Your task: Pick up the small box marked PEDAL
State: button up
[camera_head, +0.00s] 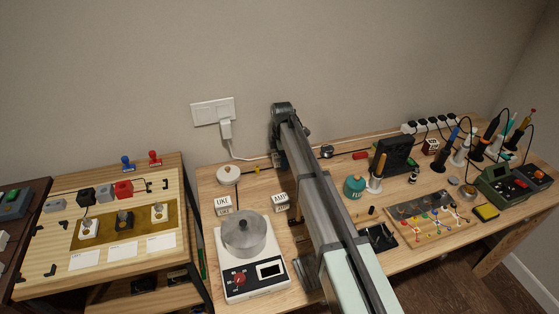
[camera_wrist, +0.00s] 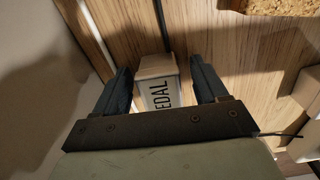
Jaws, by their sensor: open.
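The small white box (camera_wrist: 157,92) shows in the wrist view with black letters "EDAL" on its side; the first letter is not visible there. It stands on the wooden bench top, framed by the two dark fingers of my gripper (camera_wrist: 160,66). My gripper is open, with a finger on each side of the box and no clear grip on it. How far the fingertips reach down beside it is hard to tell. In the head view I cannot make out the PEDAL box or my fingers; my arm covers that part of the bench.
White boxes marked UKE (camera_head: 223,206) and AMP (camera_head: 281,202) stand left of my arm. A round white thing (camera_head: 229,174) and a cable lie behind. A cork-like piece (camera_wrist: 270,6) shows in the wrist view.

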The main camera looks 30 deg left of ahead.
jog(key=shift+c, duration=0.4)
jog(key=c, duration=1)
